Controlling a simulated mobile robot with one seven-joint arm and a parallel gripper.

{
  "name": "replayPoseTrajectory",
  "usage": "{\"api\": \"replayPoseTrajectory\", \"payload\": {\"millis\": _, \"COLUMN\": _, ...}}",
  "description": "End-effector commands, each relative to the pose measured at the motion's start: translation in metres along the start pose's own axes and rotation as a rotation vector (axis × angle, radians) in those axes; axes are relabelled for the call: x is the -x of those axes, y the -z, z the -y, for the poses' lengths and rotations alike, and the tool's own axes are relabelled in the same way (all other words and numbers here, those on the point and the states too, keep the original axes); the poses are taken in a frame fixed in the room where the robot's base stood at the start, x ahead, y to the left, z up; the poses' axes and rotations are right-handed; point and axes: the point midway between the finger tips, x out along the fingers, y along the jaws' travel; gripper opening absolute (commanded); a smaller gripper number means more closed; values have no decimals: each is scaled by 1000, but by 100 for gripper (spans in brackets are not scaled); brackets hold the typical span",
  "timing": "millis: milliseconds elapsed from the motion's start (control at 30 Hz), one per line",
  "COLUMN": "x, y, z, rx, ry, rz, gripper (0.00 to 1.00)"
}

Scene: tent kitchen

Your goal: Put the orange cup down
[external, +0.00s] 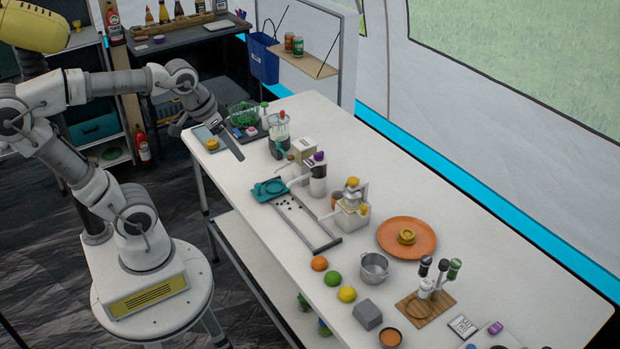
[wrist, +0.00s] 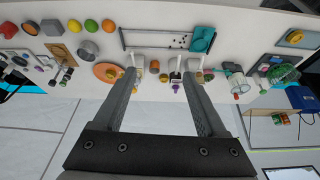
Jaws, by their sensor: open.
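My gripper (external: 232,146) is open and empty above the far left end of the white table, beside the small tray. Its two fingers reach up in the wrist view (wrist: 160,78) with nothing held between them. A second small orange-brown cup (external: 336,200) stands beside the juicer, partly hidden. I cannot tell which one the task means.
The juicer (external: 352,208), blender (external: 279,136), teal-ended rack (external: 322,240) and orange plate (external: 424,240) stand along the table. A yellow-orange round thing (external: 212,144) lies on the tray by my gripper. The table's right strip is mostly clear.

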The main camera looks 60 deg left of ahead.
Motion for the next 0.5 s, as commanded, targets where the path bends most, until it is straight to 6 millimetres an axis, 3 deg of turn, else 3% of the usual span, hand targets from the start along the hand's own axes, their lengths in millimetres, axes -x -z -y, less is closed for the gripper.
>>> {"api": "replayPoseTrajectory", "payload": {"millis": 33, "x": -3, "y": 16, "z": 0, "rx": -14, "ry": -2, "rz": 25, "gripper": 74}}
{"api": "replayPoseTrajectory", "payload": {"millis": 267, "x": -24, "y": 82, "z": 2, "rx": -82, "ry": -13, "rz": 110, "gripper": 74}}
{"api": "replayPoseTrajectory", "payload": {"millis": 500, "x": -66, "y": 143, "z": 2, "rx": -154, "ry": -28, "rz": 198, "gripper": 74}}
